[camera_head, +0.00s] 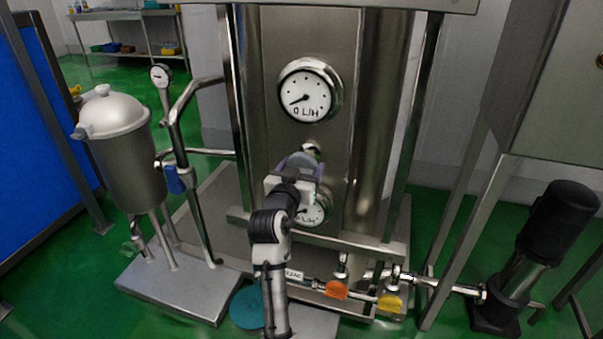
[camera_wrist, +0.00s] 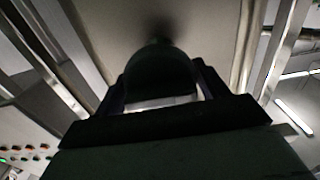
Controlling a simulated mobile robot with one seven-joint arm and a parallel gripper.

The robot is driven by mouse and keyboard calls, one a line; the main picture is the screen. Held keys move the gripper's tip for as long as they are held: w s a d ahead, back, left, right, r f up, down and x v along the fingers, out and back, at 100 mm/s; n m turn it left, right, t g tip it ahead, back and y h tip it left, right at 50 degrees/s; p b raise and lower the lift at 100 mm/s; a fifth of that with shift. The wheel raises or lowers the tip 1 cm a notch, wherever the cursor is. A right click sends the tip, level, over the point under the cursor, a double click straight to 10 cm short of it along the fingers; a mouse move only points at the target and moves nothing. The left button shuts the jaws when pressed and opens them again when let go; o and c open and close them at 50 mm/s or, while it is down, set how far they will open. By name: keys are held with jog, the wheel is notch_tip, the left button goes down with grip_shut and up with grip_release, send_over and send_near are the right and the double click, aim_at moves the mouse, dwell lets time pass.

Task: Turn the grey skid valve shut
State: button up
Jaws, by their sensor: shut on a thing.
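The grey skid valve (camera_head: 302,160) shows as a rounded grey knob on the front of the steel skid, between the two round gauges. My gripper (camera_head: 298,170) reaches up to it from below and is shut on it. In the wrist view the valve (camera_wrist: 160,68) is a dark rounded shape between the two fingers of my gripper (camera_wrist: 161,88). My gripper and wrist hide the lower part of the valve in the head view. I cannot tell how far the valve is turned.
The upper gauge (camera_head: 306,92) reads near 0 L/H. The lower gauge (camera_head: 312,211) is partly behind my wrist. An orange handle (camera_head: 337,290) and a yellow handle (camera_head: 390,302) sit on low pipes. A steel tank (camera_head: 127,150) stands left, a black pump (camera_head: 550,240) right.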

dwell(0.5)
jog(key=o, duration=0.7)
jog(key=shift+o, duration=0.2)
jog(key=b+v, duration=0.1)
jog(key=v, duration=1.3)
